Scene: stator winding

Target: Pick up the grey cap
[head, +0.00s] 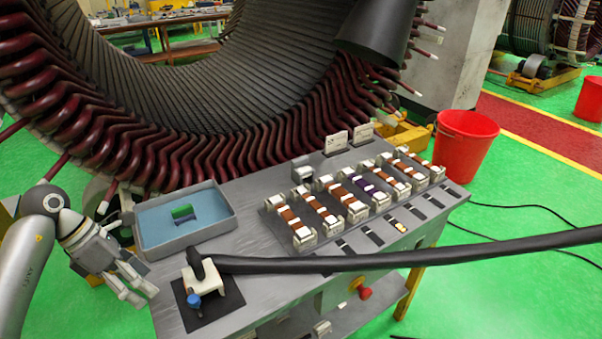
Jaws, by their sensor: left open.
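My left gripper (146,297) is at the lower left, beside the left edge of the grey work table (265,238). Its fingers are apart with nothing between them. I cannot tell for certain which thing is the grey cap. A small light-grey, box-like piece (302,173) stands at the back of the table, behind a row of coils with pale end pieces (357,211). It is well to the right of my left gripper. My right gripper is not in view.
A grey tray (187,245) with a blue floor holds a green block (183,212). A pale clamp-like tool (203,280) sits on a black mat. A thick black hose (420,257) crosses the table's front. The large stator (255,150) stands behind.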

